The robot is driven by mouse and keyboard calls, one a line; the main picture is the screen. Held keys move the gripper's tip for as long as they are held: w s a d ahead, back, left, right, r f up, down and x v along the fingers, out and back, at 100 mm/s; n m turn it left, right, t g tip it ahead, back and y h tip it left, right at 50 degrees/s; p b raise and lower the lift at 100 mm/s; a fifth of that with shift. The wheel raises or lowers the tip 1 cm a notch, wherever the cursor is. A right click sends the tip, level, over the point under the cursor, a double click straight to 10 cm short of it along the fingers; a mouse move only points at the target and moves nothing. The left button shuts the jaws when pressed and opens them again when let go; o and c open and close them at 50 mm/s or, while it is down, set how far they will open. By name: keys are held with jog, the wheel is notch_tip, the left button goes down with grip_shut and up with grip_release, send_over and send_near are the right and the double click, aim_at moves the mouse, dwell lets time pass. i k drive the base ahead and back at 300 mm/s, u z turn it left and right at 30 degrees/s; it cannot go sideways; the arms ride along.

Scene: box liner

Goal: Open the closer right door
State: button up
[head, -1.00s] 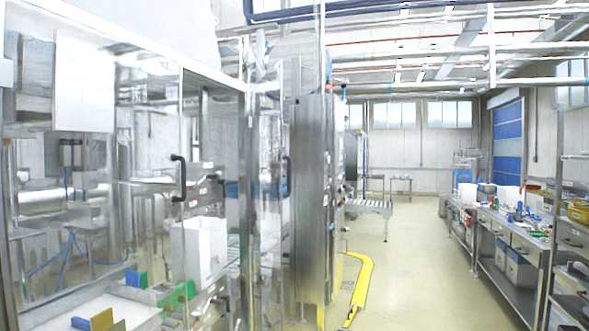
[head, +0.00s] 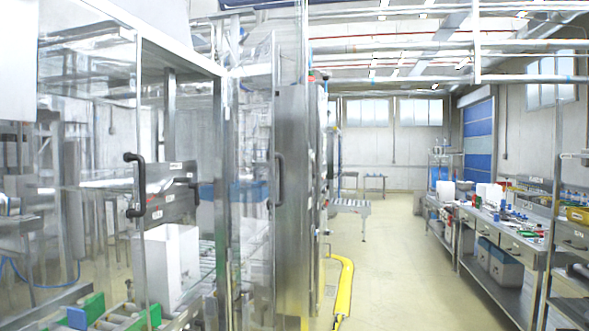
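The machine on the left has clear, metal-framed doors. A clear door panel at the left carries a black handle (head: 136,185) on its frame. A second black handle (head: 279,180) is on the clear door panel (head: 257,120) farther right, beside a tall steel cabinet (head: 292,190). Both doors look shut, though the clear panels make this hard to judge. My gripper is not in the head view, so its state and distance from the handles are hidden.
A white box (head: 168,262) and a green part (head: 95,306) show inside the machine. A yellow floor rail (head: 343,285) curves beside the cabinet. A workbench (head: 500,235) lines the right side. The pale floor (head: 395,270) between is clear.

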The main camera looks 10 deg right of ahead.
aim_at(247, 314)
jog(key=i, duration=0.8)
jog(key=u, duration=0.7)
jog(key=i, duration=0.5)
jog(key=u, duration=0.05)
